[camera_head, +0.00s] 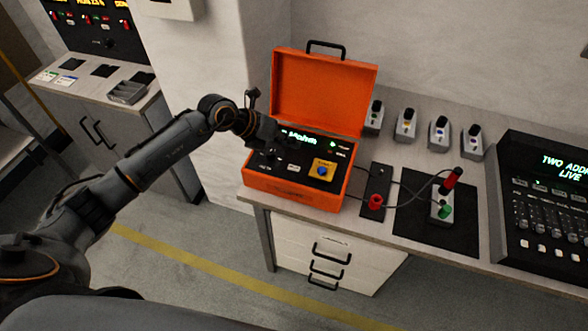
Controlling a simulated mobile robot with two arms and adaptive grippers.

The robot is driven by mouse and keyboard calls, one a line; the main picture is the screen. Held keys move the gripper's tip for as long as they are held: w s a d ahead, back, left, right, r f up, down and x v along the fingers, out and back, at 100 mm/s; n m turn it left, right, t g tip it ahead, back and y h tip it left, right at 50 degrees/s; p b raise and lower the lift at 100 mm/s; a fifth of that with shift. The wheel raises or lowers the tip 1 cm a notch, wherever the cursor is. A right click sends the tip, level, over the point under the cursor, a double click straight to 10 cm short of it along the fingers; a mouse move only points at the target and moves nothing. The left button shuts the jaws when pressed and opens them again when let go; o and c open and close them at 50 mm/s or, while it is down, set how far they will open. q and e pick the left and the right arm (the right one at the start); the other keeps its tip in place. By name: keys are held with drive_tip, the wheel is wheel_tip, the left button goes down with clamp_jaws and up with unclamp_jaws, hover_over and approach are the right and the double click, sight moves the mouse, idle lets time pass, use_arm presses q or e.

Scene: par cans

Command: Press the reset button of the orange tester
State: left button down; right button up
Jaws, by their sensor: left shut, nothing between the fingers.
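The orange tester (325,98) is an open case on the bench with its lid raised. Its black panel has a lit green readout, partly covered by my gripper, and a yellow plate (321,163) with a blue button (322,171). Small controls sit on the left and front of the panel; their labels are too small to read, so I cannot tell which is reset. My left gripper (283,153) is shut and empty, over the left-middle of the panel. I cannot tell whether it touches the panel. My right gripper is not in view.
A black strip with a red plug (375,202) lies right of the tester. Beside it, a black mat (415,235) holds a unit with red and green plugs and cables. Several small units stand behind. A lit console (548,200) is at the right.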

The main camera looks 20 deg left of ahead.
use_arm(q)
drive_tip(key=b, duration=0.4)
hover_over(291, 168)
wheel_tip(291, 168, down, 6)
drive_tip(key=shift+r, duration=0.25)
drive_tip(key=shift+f, duration=0.7)
drive_tip(key=shift+f+b, duration=0.1)
drive_tip(key=shift+b, duration=0.2)
drive_tip(key=shift+f, duration=0.3)
drive_tip(key=shift+f+b, duration=0.45)
idle(0.5)
drive_tip(key=shift+r, duration=0.1)
drive_tip(key=shift+r+p, duration=0.75)
drive_tip(key=shift+r, duration=0.05)
